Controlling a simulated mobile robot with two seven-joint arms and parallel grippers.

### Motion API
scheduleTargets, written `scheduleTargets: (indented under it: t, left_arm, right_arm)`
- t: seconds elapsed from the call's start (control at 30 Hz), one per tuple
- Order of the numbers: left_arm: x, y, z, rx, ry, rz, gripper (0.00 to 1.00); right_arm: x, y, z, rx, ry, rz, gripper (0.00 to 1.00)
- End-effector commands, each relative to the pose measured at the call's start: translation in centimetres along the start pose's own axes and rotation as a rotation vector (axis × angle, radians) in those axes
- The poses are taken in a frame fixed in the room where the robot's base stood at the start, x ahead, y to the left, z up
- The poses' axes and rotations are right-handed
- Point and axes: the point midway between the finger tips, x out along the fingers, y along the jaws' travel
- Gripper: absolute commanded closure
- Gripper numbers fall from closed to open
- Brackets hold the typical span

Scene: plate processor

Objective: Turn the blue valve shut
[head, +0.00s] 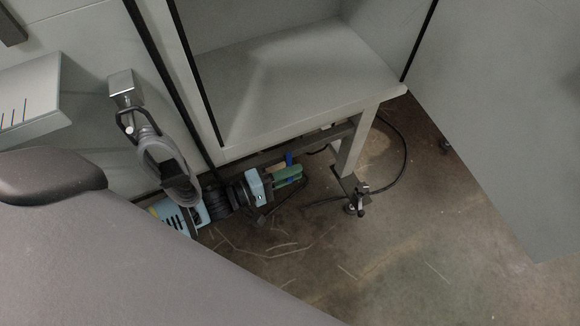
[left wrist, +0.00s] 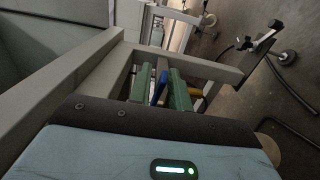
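The blue valve (head: 289,158) shows as a small upright blue handle under the front edge of the cabinet frame in the head view. My left gripper (head: 287,175) is low beneath that frame, with its green fingers at the handle. In the left wrist view the blue valve (left wrist: 160,87) is a slightly tilted blue bar between the two green fingers of my left gripper (left wrist: 159,92). The fingers stand apart on either side of it; whether either touches it is unclear. The valve's body and pipe are mostly hidden. My right gripper is not in view.
The cabinet's frame rail (head: 300,138) runs just above the gripper, and a leg (head: 347,150) with an adjustable foot stands to the right. A black cable (head: 404,160) loops on the floor. The floor in front is open.

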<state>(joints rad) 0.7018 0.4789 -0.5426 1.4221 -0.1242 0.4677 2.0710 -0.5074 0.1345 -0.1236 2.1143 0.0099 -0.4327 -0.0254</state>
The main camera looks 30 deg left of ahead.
Motion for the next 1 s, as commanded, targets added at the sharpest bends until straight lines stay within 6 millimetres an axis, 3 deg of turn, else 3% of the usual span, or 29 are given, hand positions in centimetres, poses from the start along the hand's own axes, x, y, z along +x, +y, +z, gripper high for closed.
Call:
scheduleTargets:
  t: [0.37,0.8,1.0]
  left_arm:
    - [-0.3,-0.1,-0.1,0.001,0.003,-0.003,0.73]
    - [-6.3,0.1,-0.1,0.001,0.002,-0.003,0.73]
    - [-7.7,0.0,-0.1,0.000,0.002,-0.001,0.73]
  right_arm:
    - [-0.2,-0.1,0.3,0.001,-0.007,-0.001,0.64]
    - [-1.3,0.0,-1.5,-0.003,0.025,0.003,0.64]
    - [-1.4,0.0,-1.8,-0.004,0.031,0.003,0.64]
